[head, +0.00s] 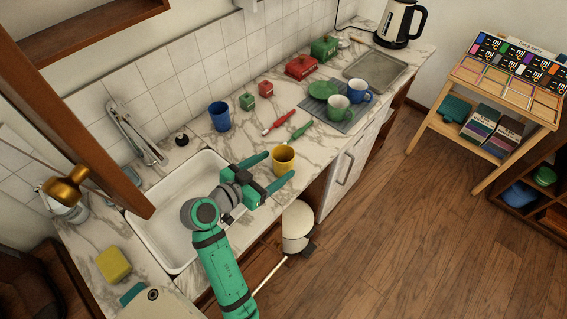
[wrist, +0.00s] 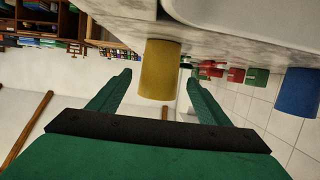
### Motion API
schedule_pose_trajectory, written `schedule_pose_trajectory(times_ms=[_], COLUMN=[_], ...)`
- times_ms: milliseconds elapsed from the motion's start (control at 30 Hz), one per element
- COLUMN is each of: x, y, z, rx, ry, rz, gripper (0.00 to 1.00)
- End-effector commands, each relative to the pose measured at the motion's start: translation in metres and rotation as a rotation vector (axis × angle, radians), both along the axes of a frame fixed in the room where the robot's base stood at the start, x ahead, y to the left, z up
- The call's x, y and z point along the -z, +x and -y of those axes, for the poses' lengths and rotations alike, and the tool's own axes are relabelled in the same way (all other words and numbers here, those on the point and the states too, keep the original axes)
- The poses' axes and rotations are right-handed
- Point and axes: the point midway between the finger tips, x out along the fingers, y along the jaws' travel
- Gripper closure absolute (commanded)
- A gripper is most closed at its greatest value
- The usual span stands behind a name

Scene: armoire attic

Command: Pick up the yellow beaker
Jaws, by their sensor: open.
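The yellow beaker (head: 283,160) stands upright on the marble counter, near its front edge and just right of the sink. My green gripper (head: 274,169) is open, its two fingers pointing at the beaker from the sink side. In the wrist view the yellow beaker (wrist: 160,70) shows ahead between the open fingertips (wrist: 156,80), with the picture upside down. The fingers are not closed on it. Whether the fingertips reach around its sides is hard to tell.
A white sink (head: 172,228) lies under my arm. A blue beaker (head: 219,116) stands behind the yellow one.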

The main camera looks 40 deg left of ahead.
Motion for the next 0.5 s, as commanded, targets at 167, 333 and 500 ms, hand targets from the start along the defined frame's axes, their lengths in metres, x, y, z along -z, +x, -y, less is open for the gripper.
schedule_pose_trajectory(times_ms=[167,333,500], x=[0.008,0.013,0.014], y=[0.024,0.04,0.043], z=[0.003,0.004,0.004], rx=[0.002,0.001,0.0], ry=[-0.001,-0.001,-0.001], rz=[0.0,0.0,0.0], gripper=[0.29,0.29,0.29])
